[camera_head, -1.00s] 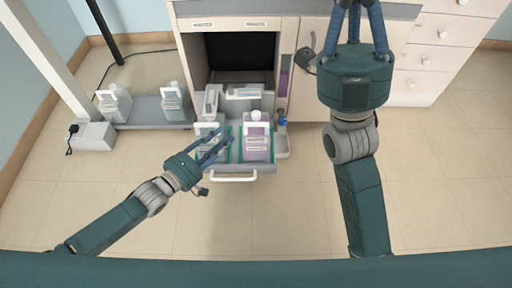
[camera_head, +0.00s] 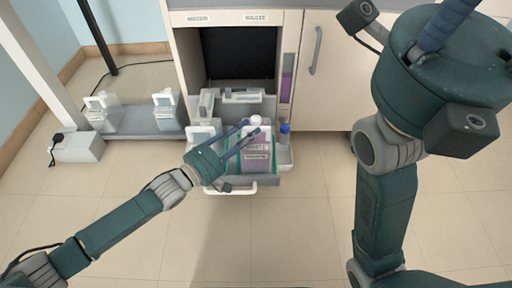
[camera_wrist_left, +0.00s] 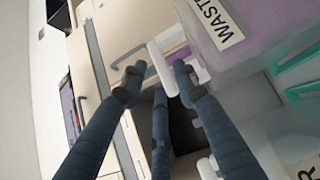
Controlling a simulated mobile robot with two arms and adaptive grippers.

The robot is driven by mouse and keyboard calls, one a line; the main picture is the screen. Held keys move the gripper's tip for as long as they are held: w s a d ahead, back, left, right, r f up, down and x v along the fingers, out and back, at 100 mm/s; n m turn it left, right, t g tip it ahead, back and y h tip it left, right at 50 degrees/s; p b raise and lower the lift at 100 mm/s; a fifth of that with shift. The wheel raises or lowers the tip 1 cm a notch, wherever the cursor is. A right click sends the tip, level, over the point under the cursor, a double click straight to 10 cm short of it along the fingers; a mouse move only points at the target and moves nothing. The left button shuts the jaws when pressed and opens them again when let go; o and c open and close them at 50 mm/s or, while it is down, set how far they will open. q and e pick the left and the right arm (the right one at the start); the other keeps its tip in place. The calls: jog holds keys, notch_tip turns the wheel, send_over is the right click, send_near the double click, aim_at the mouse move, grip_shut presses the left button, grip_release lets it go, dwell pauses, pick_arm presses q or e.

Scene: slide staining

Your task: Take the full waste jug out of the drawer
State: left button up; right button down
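The waste jug, a clear bottle with purple liquid, a white cap and a label (camera_head: 258,158), stands upright in the right part of the open drawer (camera_head: 262,181). Its labelled body shows close up in the left wrist view (camera_wrist_left: 250,45). My left gripper (camera_head: 250,134) is over the drawer, its fingers reaching across the jug's top. In the left wrist view its fingers (camera_wrist_left: 158,78) are spread, with a white handle-like part between the tips; contact is unclear. My right gripper (camera_head: 450,22) is raised at the upper right, its fingertips cut off by the frame.
A second jug (camera_head: 203,133) stands left in the drawer, partly hidden. A blue-capped bottle (camera_head: 284,133) sits at the drawer's right. Two more jugs (camera_head: 102,112) (camera_head: 166,110) stand on a low grey shelf at the left. The floor in front is clear.

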aim_at(251, 130)
pick_arm(q)
jog(key=b+x, duration=0.1)
jog(key=x, duration=0.2)
jog(key=shift+w+d, duration=0.2)
jog(key=shift+d, duration=0.05)
grip_shut()
jog(key=shift+r, duration=0.35)
